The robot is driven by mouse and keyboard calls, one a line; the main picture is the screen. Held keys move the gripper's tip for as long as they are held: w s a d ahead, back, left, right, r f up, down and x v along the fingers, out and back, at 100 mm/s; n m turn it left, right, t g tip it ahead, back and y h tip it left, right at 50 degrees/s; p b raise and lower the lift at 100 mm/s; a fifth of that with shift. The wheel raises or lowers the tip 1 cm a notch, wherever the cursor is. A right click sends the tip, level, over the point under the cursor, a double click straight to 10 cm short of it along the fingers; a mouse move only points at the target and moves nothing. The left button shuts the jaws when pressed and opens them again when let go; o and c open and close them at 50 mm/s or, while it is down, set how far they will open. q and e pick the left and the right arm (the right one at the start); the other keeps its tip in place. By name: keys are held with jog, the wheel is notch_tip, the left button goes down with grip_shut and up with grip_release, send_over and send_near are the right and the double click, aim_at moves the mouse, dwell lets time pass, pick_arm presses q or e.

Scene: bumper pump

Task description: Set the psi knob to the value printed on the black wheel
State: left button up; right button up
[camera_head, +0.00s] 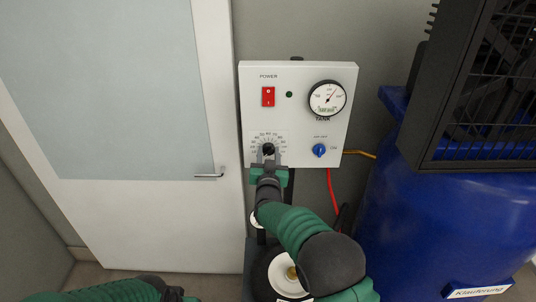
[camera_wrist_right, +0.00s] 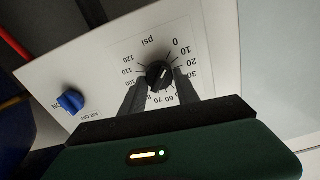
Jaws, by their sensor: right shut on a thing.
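The black psi knob (camera_head: 268,149) sits at the lower left of the white control panel (camera_head: 300,75). In the right wrist view the knob (camera_wrist_right: 159,73) stands inside a printed psi scale running from 0 to 120. My right gripper (camera_wrist_right: 157,84) is shut on the knob, one dark finger on each side. The fingers cover part of the scale; I cannot read the pointer's exact value. In the head view my right gripper (camera_head: 268,158) reaches the knob from below. The black wheel (camera_head: 262,270) with a pale hub is partly behind my right arm, and its print is not legible.
The panel also carries a red power switch (camera_head: 268,97), a green light (camera_head: 289,95), a tank gauge (camera_head: 327,98) and a blue air knob (camera_head: 319,150). A blue barrel (camera_head: 440,230) and a dark cage (camera_head: 490,90) stand at right. A white door (camera_head: 110,220) is at left.

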jog(key=shift+d+f, duration=0.1)
grip_shut()
jog(key=shift+f, duration=0.1)
jog(key=shift+f+m+b, duration=0.15)
jog(key=shift+m+b, duration=0.35)
jog(key=shift+b, duration=0.4)
jog(key=m+b, duration=0.3)
jog(key=b, duration=0.1)
jog(key=m+b, duration=0.3)
jog(key=b, duration=0.1)
jog(key=m+b, duration=0.4)
jog(key=shift+f+b, duration=0.25)
jog(key=shift+b, duration=0.15)
jog(key=m+b, duration=0.3)
jog(key=m, duration=0.1)
jog(key=shift+r+m+b, duration=0.15)
jog(key=shift+m+b, duration=0.9)
jog(key=shift+m, duration=0.25)
jog(key=shift+r, duration=0.1)
